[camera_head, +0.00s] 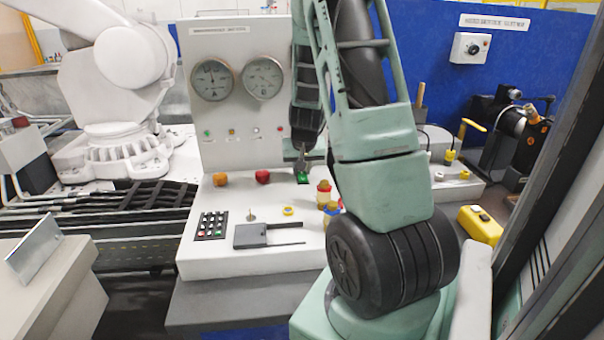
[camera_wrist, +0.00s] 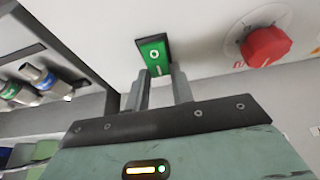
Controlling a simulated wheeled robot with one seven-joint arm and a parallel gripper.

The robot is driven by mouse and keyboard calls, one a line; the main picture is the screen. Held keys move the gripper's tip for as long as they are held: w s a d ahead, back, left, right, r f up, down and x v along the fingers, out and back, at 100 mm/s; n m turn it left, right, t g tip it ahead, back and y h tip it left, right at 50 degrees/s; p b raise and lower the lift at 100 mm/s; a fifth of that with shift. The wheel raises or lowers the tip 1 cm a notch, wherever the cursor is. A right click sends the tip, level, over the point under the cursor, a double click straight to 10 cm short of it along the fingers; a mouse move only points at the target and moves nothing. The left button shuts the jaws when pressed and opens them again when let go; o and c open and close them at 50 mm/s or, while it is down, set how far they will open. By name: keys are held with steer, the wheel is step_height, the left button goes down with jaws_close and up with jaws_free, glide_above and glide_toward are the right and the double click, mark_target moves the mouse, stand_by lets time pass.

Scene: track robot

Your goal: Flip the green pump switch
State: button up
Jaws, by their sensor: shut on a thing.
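The green pump switch (camera_wrist: 153,50) is a green rocker in a dark frame, with a white circle at one end and a white bar at the other. In the head view the switch (camera_head: 303,179) is on the white console, right of the red knob. My gripper (camera_wrist: 161,72) has its two grey fingers at the switch's lower end, close together and shut on it. In the head view my gripper (camera_head: 304,163) reaches down to the switch from above. The exact finger contact is partly hidden.
A red knob (camera_wrist: 267,47) is beside the switch; it also shows in the head view (camera_head: 262,176). An orange knob (camera_head: 220,179) is further left. Two gauges (camera_head: 212,80) are on the upright panel behind.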

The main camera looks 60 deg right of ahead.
steer(key=o, duration=1)
steer(key=p+v, duration=0.4)
steer(key=v, duration=1.3)
steer(key=shift+s+r, duration=0.15)
steer(key=shift+r, duration=0.05)
